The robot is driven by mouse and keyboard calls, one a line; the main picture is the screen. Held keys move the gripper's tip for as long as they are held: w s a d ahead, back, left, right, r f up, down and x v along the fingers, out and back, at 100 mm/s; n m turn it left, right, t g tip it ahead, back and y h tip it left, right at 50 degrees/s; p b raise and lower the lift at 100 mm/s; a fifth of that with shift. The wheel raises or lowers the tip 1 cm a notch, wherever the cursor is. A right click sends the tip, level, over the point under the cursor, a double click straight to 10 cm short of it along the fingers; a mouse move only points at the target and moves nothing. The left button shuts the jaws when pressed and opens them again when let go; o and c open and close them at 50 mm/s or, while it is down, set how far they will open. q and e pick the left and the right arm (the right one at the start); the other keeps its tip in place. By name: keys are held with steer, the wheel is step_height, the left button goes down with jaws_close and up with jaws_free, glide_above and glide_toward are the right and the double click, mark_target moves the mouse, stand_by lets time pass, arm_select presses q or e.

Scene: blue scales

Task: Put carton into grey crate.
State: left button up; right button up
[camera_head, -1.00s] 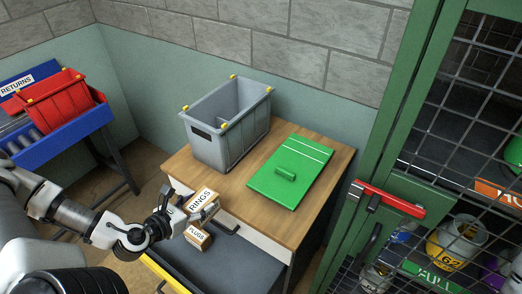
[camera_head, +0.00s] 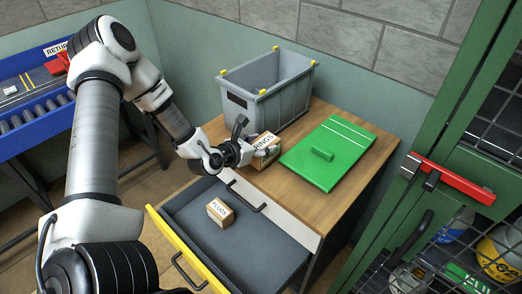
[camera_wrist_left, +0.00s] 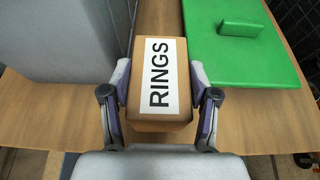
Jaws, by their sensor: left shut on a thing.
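The brown carton labelled RINGS (camera_head: 266,144) is held by my left gripper (camera_head: 248,153), at the front edge of the wooden table top. In the left wrist view the RINGS carton (camera_wrist_left: 160,85) sits between the two fingers, one on each side. The grey crate (camera_head: 285,105) stands upright on the table just behind the carton; its open top is higher than the carton. The visible part of its inside looks empty. In the left wrist view the crate (camera_wrist_left: 60,40) is left of the carton. I cannot tell whether the carton touches the table. My right gripper is not in view.
A green lid-like board (camera_head: 322,152) with a handle lies right of the carton. Below, an open drawer (camera_head: 262,240) holds a small PLUGS carton (camera_head: 220,211). A green mesh cage (camera_head: 440,130) stands at the right. A blue conveyor (camera_head: 35,110) is at the left.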

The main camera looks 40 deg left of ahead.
arm_select(q)
steer(key=shift+w+f, duration=0.15)
steer(key=shift+f, duration=0.65)
steer(key=o, duration=1.4)
steer(key=shift+f, duration=0.1)
